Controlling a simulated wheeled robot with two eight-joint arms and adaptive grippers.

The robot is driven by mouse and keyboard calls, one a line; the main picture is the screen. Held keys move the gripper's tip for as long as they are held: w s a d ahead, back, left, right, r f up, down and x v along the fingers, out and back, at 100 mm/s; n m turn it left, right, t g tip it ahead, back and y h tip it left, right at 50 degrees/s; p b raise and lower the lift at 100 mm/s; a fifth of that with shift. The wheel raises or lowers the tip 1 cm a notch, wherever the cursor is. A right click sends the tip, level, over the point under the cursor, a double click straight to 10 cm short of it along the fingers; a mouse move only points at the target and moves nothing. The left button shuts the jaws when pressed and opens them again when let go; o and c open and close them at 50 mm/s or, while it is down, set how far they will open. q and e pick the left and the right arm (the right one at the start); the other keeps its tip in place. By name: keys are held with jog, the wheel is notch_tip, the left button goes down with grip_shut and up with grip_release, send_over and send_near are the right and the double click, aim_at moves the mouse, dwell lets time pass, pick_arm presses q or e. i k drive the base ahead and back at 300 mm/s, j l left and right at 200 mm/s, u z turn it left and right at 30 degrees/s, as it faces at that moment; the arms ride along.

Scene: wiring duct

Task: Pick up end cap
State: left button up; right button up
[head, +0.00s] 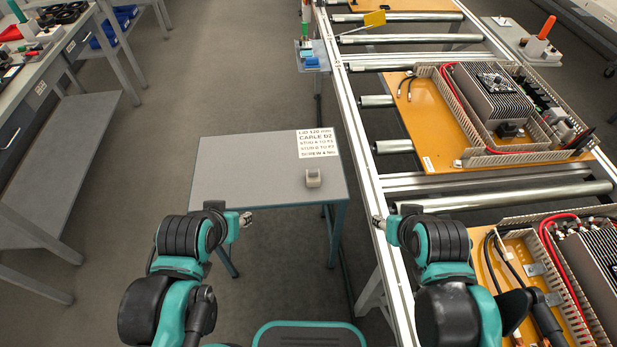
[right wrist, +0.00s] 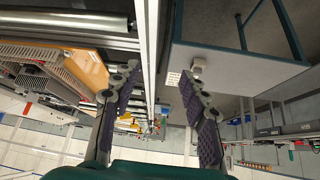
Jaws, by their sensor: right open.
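A small light grey end cap (head: 313,178) sits on the grey side table (head: 240,175), near its right front part. It also shows in the right wrist view (right wrist: 198,66), beyond the tip of one finger. My right gripper (head: 379,222) is by the conveyor's near rail, to the right of the table and apart from the cap. In the right wrist view its fingers (right wrist: 159,74) are wide apart with nothing between them. My left gripper (head: 246,218) is just in front of the table's front edge, left of the cap. Its fingers are too small to judge.
A printed label (head: 317,144) lies at the table's back right corner. The roller conveyor (head: 395,180) runs along the right, carrying orange boards (head: 430,125) with ducts and devices. A workbench (head: 45,75) stands at the left. Most of the table top is clear.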

aim_at(314, 179)
jog(key=z, duration=2.6)
jog(key=u, duration=2.55)
jog(key=j+u, duration=0.35)
jog(key=i+j+u, duration=0.15)
jog(key=u, duration=0.25)
